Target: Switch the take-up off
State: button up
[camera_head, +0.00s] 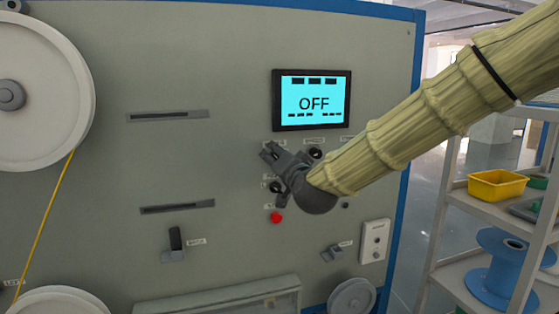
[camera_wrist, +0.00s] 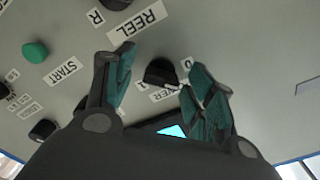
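A grey machine panel (camera_head: 230,75) carries a lit screen (camera_head: 314,103) that reads OFF in the head view. My gripper (camera_head: 270,153) is at the control cluster just below the screen. In the wrist view my gripper (camera_wrist: 160,62) is open, with one finger on each side of a black knob (camera_wrist: 160,72). A label partly reading POWER, with 0 and 1 marks, lies beside this knob. Gaps show between the fingers and the knob. A REEL label (camera_wrist: 137,25) is close by, and a green button (camera_wrist: 35,52) with a START label is at left.
A red button (camera_head: 277,217) and dark knobs (camera_head: 316,153) surround my gripper. A black lever (camera_head: 175,240) and a smaller switch (camera_head: 334,253) stick out lower down. A white reel (camera_head: 45,85) with yellow cable is at left. A shelf (camera_head: 470,203) stands at right.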

jog(key=v, duration=1.2)
jog(key=shift+r, duration=0.1)
jog(key=s+d+f+n+g+h, duration=0.1)
jog(key=s+d+f+g, duration=0.15)
jog(key=f, duration=1.15)
jog(key=s+d+f+g+h, duration=0.1)
jog(key=s+d+f+g, duration=0.15)
jog(key=f, duration=1.25)
jog(key=s+d+f+n+g+h, duration=0.1)
jog(key=d+f+g, duration=0.15)
jog(key=f, duration=1.15)
jog(key=s+d+f+n+g+h, duration=0.1)
jog(key=s+d+f+g, duration=0.2)
jog(key=s+f, duration=0.55)
jog(key=s+d+f+g, duration=0.2)
jog(key=s+d+f, duration=0.1)
jog(key=s+f, duration=0.6)
jog(key=s+d+f+n+g, duration=0.1)
jog(key=s+d+f+g, duration=0.1)
jog(key=s+f, duration=0.3)
jog(key=s+d+f+g+h, duration=0.1)
jog(key=s+f, duration=0.4)
jog(key=s, duration=0.7)
jog(key=d+g, duration=0.1)
jog(key=d, duration=0.1)
jog(key=shift+d+f+n+g+h, duration=0.15)
jog(key=shift+d+n+g+h, duration=0.15)
jog(key=shift+d+n+g, duration=0.1)
